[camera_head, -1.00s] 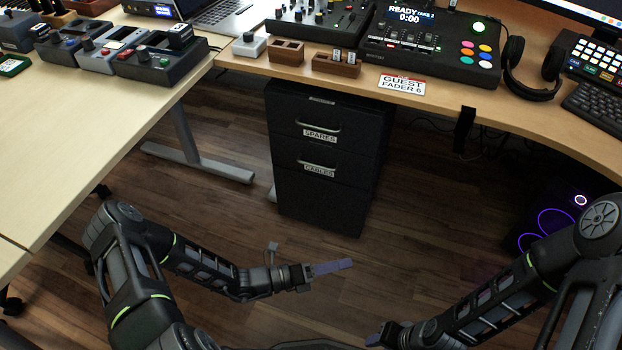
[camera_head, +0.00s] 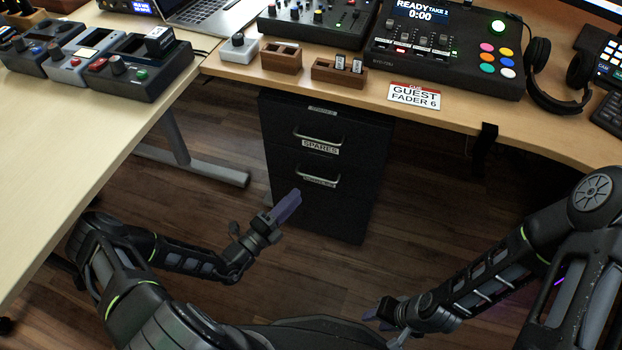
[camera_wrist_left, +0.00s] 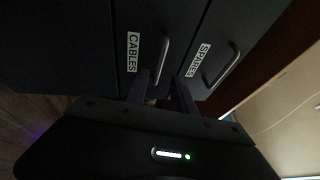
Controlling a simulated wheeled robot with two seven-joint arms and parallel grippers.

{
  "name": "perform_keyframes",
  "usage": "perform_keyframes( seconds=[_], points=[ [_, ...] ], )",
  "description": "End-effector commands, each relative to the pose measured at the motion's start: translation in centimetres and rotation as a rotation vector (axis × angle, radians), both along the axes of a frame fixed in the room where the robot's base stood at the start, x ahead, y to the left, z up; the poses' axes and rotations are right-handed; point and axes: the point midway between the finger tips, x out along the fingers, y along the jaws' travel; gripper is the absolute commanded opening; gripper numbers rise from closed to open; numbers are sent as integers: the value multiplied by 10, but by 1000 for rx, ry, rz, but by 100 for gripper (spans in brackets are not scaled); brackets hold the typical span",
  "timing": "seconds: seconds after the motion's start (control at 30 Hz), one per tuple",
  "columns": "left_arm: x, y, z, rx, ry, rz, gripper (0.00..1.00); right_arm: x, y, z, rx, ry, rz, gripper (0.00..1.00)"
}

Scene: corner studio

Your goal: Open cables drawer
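The cables drawer (camera_head: 345,198) is a dark front with a silver bar handle, below the spares drawer (camera_head: 360,143) in a black cabinet. Both drawers look shut. In the left wrist view the CABLES label (camera_wrist_left: 132,52) and the cables handle (camera_wrist_left: 160,62) show clearly. My left gripper (camera_head: 292,198) points at the cabinet, just left of and below the cables handle in the head view. In the left wrist view its fingers (camera_wrist_left: 161,82) are apart, with the cables handle's near end between or just beyond them; contact cannot be told. My right gripper (camera_head: 374,314) is low, away from the cabinet, its opening unclear.
The wooden desk (camera_head: 450,118) overhangs the cabinet, with a mixing console (camera_head: 445,60) and headphones (camera_head: 545,95) on it. A pale table (camera_head: 70,130) stands at left, its grey leg (camera_head: 190,165) near the cabinet. The floor in front of the cabinet is clear.

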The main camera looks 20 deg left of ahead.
Motion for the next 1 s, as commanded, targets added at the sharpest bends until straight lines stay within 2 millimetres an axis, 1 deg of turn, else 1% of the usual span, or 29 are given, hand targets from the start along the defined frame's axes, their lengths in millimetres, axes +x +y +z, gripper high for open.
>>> perform_keyframes(
  seconds=[0.17, 0.27, 0.5, 0.63, 0.77, 1.0],
  points=[
    [7, -4, 1, 1, 0, -2, 31, 0, 0, -2, 0, -1, 0, 36],
    [17, -10, 3, 1, -2, -3, 31, 1, -1, -4, -1, -1, -2, 36],
    [50, -27, 8, 0, -1, -3, 31, 3, -2, -11, -4, -5, -6, 36],
    [63, -32, 11, 1, 0, -2, 31, 4, -3, -13, -5, -6, -8, 36],
    [68, -35, 13, 1, 0, -2, 31, 4, -4, -14, -5, -7, -8, 36],
    [69, -35, 13, 1, 0, -2, 30, 4, -3, -13, -5, -7, -8, 36]
  ],
)
